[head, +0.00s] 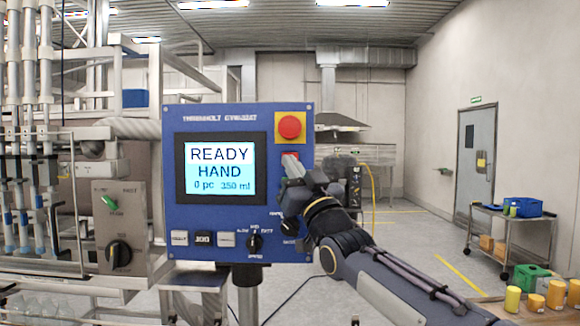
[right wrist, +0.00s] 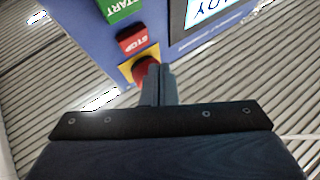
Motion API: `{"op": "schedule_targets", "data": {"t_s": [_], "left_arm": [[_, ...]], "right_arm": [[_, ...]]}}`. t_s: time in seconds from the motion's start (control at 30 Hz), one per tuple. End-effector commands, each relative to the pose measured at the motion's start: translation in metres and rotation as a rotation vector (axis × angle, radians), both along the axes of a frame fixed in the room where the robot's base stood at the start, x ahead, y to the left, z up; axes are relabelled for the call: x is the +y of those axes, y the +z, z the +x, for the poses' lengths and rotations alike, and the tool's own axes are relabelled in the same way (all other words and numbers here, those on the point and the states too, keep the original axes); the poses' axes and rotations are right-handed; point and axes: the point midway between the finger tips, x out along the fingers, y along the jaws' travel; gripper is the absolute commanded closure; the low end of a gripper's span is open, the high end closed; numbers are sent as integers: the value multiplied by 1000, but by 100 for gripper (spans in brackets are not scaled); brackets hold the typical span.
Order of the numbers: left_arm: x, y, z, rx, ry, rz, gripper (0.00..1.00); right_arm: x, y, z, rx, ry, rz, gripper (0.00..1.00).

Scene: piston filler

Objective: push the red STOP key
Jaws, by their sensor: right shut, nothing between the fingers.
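The red STOP key (right wrist: 133,42) shows clearly in the right wrist view, between the green START key (right wrist: 122,10) and the red mushroom button. In the head view only a red edge of the STOP key (head: 290,154) shows above my fingers. My right gripper (head: 291,162) is shut and empty in front of the blue panel (head: 240,112). In the right wrist view its fingertips (right wrist: 160,72) overlap the mushroom button's edge. I cannot tell whether the fingertips touch the panel. The START key is hidden behind my gripper in the head view. My left gripper is not in view.
The red mushroom button (head: 290,127) on its yellow plate sits just above the STOP key. The screen (head: 221,168) reads READY HAND, 0 pc, 350 ml. Small keys and a black selector knob (head: 254,243) line the panel's lower edge. A trolley (head: 511,228) stands far right.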

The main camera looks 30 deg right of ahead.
Motion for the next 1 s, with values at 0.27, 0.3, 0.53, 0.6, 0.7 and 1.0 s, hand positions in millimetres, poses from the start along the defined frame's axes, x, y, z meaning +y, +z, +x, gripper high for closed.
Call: {"op": "schedule_targets", "data": {"t_s": [0.27, 0.3, 0.53, 0.6, 0.7, 1.0], "left_arm": [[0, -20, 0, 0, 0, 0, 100], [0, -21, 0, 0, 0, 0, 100], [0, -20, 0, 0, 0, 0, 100], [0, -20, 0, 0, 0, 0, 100], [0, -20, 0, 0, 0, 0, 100], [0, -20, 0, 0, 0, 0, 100]], "right_arm": [[14, -2, -23, -1, 1, -1, 100], [15, -2, -25, -1, 1, 0, 100], [17, 0, -26, 0, 1, -1, 100], [16, 0, -26, 0, 1, -1, 100], [16, 0, -26, 0, 1, -1, 100], [16, 0, -26, 0, 1, -1, 100]]}}
